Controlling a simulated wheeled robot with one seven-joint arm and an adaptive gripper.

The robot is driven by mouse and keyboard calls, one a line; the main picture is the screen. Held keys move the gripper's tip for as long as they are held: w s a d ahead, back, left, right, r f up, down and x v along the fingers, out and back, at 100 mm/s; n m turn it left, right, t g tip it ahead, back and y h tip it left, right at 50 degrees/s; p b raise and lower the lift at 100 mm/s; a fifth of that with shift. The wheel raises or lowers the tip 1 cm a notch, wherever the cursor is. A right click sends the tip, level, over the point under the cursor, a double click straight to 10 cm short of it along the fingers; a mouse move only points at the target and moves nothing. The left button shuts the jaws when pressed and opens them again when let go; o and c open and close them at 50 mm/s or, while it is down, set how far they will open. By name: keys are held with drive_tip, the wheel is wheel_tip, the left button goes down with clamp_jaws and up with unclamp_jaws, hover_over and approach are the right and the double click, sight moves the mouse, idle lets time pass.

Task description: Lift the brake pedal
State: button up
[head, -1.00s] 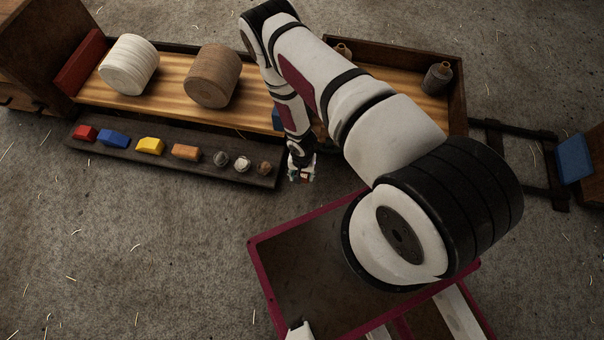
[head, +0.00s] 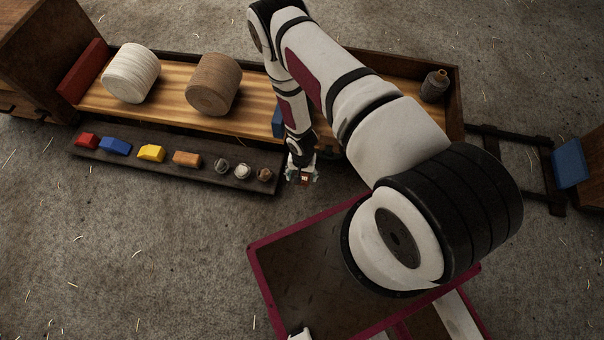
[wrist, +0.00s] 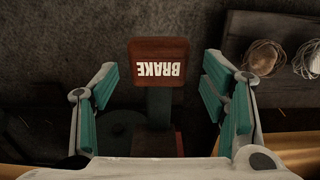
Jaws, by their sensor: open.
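The brake pedal (wrist: 158,62) is a reddish-brown plate with white upside-down "BRAKE" lettering in the wrist view. It sits on a dark stem that runs down toward the bottom of that view. My gripper (wrist: 160,76) is open, with one green-padded finger to each side of the pedal. There is a visible gap between the pedal and each finger. In the head view my gripper (head: 302,174) is beside the long wooden bench, and a small brownish patch shows between its fingers. My arm hides part of the bench there.
The wooden bench (head: 170,100) carries a white spool (head: 131,73) and a brown spool (head: 214,85). A dark strip (head: 120,160) with coloured blocks and small coils lies left of my gripper. A dark bottle (head: 434,86) stands at right. A red-rimmed tray (head: 262,285) is in front.

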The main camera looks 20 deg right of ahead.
wheel_tip(320, 180, up, 12)
idle(0.5)
idle(0.7)
